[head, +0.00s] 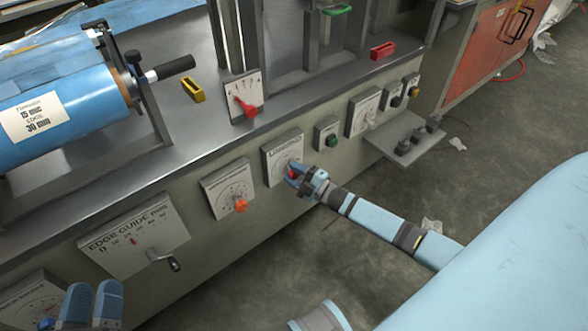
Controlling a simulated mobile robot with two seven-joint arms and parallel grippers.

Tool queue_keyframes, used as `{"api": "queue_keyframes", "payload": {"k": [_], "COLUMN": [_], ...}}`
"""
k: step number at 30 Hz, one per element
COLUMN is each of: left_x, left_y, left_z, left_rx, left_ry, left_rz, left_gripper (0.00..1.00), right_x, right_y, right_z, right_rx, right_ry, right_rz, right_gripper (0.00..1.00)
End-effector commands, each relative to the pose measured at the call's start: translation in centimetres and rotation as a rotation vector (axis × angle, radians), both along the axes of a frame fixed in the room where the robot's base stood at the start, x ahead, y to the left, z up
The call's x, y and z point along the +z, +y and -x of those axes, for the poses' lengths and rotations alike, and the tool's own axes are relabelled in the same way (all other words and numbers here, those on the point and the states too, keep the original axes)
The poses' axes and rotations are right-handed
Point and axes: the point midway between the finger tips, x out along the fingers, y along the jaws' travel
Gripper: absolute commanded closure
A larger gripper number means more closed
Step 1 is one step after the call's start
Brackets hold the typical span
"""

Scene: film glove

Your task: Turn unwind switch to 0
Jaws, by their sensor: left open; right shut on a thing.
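A pale square dial plate (281,149) is on the front of the machine, with small lettering I cannot read for sure. A red knob (292,174) at its lower right is partly hidden by my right gripper (296,175). That gripper is shut on the red knob, its arm coming in from the lower right. The knob's pointer and setting are hidden. My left gripper (94,303) is at the bottom left, open and empty, in front of the lower dial plate and away from the red knob.
To the left are a dial with an orange knob (240,206) and an edge guide plate (133,236) with a protruding crank (171,263). To the right are a green button (332,141) and another dial (364,112). A small shelf (404,140) juts out. A red lever (246,107) stands above.

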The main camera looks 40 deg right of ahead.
Motion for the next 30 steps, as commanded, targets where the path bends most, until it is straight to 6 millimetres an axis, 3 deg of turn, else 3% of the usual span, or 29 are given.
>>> {"api": "queue_keyframes", "payload": {"k": [9, 18, 30], "left_x": [2.5, 0.8, 0.0], "left_y": [0.2, 0.6, 0.8], "left_z": [0.3, 0.0, -0.1], "left_rx": [0.019, 0.035, 0.040], "left_ry": [-0.065, 0.005, 0.031], "left_rz": [0.030, -0.019, -0.039], "left_gripper": [0.57, 0.57, 0.57], "right_x": [0.0, -0.1, -0.3], "right_y": [0.0, 0.0, 0.0], "right_z": [0.1, 0.1, 0.1], "right_rx": [0.000, 0.000, 0.000], "right_ry": [-0.019, -0.033, -0.036], "right_rz": [0.269, 0.427, 0.488], "right_gripper": [0.84, 0.84, 0.84]}}
